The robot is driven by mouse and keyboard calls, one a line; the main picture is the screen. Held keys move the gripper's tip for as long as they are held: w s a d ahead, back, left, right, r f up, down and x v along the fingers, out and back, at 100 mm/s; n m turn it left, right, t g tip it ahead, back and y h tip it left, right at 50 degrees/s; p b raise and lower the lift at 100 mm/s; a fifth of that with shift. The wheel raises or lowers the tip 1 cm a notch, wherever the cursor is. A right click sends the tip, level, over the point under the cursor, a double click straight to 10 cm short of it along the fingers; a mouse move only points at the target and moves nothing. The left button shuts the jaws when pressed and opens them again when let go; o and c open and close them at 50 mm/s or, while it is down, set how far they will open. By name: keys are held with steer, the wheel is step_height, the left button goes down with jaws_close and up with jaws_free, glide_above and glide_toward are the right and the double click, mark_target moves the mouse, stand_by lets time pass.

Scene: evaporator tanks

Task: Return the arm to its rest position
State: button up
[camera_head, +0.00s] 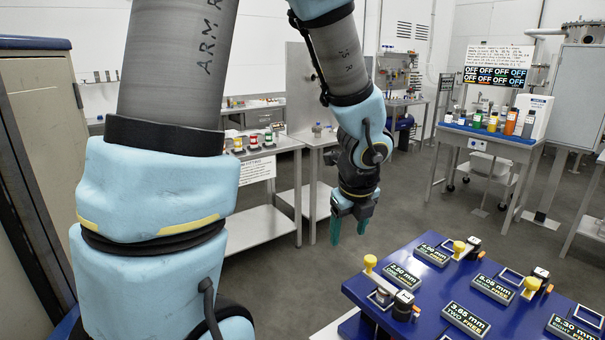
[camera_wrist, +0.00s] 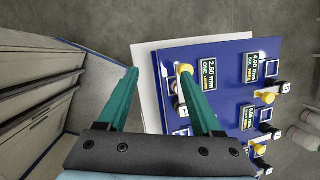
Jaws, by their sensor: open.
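My arm reaches from the upper left over the room in the head view, and its light blue links fill the left side. My gripper (camera_head: 349,226) points down in the middle of the head view, beside the far left corner of a blue panel (camera_head: 430,300). Its teal fingers are apart, with nothing seen between them. In the wrist view, my gripper (camera_wrist: 166,78) also shows open. There the right finger overlaps the edge of the blue panel (camera_wrist: 225,120) near a yellow knob (camera_wrist: 185,69), and I cannot tell whether they touch.
The panel bears several yellow-knobbed fixtures and size labels such as "2.50 mm" (camera_head: 403,276). A tall cabinet (camera_head: 40,130) stands close on the left. Metal tables (camera_head: 270,220) stand behind. A table with bottles (camera_head: 490,140) is at the back right. Grey floor (camera_head: 410,190) is clear between.

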steer(key=s+a+f+n+g+b, duration=0.1)
steer(key=a+f+n+b, duration=0.1)
steer(key=a+n, duration=0.7)
steer(key=s+a+f+n+g+b, duration=0.1)
steer(key=a+n, duration=0.9)
steer(key=n, duration=1.1)
steer(key=shift+s+f+n+b, duration=0.4)
steer(key=shift+s+f, duration=0.1)
